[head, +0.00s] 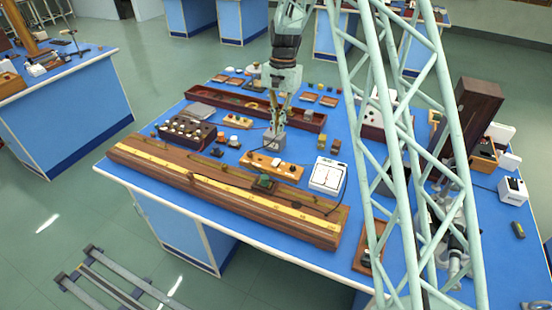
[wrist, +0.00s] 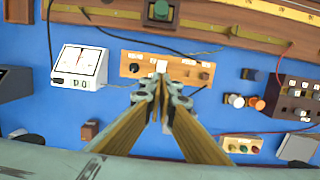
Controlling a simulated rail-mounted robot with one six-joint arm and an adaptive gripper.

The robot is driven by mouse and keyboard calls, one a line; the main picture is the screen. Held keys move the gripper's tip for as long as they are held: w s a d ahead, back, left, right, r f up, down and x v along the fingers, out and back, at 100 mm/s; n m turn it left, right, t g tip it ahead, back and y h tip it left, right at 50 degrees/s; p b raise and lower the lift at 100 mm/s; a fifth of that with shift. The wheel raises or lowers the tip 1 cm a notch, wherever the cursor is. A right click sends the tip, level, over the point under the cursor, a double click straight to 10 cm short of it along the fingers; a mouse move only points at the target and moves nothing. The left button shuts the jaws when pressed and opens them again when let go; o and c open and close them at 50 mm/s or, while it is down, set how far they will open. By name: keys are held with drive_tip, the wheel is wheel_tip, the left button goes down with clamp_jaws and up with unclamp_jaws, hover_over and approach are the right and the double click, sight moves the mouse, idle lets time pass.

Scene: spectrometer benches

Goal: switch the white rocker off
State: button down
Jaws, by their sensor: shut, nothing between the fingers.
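The white rocker (wrist: 162,66) sits near the middle of a wooden switch board (wrist: 185,71) with dark knobs on either side. In the head view the board (head: 288,170) lies behind the long wooden rail, and the rocker is too small there to read clearly. My gripper (wrist: 163,95) is shut and empty. Its fingertips show just below the rocker in the wrist view. In the head view my gripper (head: 273,131) points down just behind the board. I cannot tell the height gap or which way the rocker is tilted.
A white meter (head: 327,175) stands right of the board. The long wooden rail (head: 225,196) with a yellow scale runs along the front. A dark box with several knobs (head: 186,132) stands to the left. Wires cross the blue bench around the board.

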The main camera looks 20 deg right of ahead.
sight(276, 164)
drive_tip(key=shift+f, duration=0.1)
drive_tip(key=shift+s+a+f+b, duration=0.2)
drive_tip(key=shift+s+f, duration=0.05)
drive_tip(key=shift+f, duration=2.05)
drive_tip(key=shift+s+a+f+b, duration=0.2)
drive_tip(key=shift+s+f, duration=0.05)
drive_tip(key=shift+f, duration=2)
drive_tip(key=shift+s+a+f+b, duration=0.2)
drive_tip(key=shift+s+f, duration=0.05)
drive_tip(key=shift+f, duration=2.05)
drive_tip(key=shift+d+f, duration=0.15)
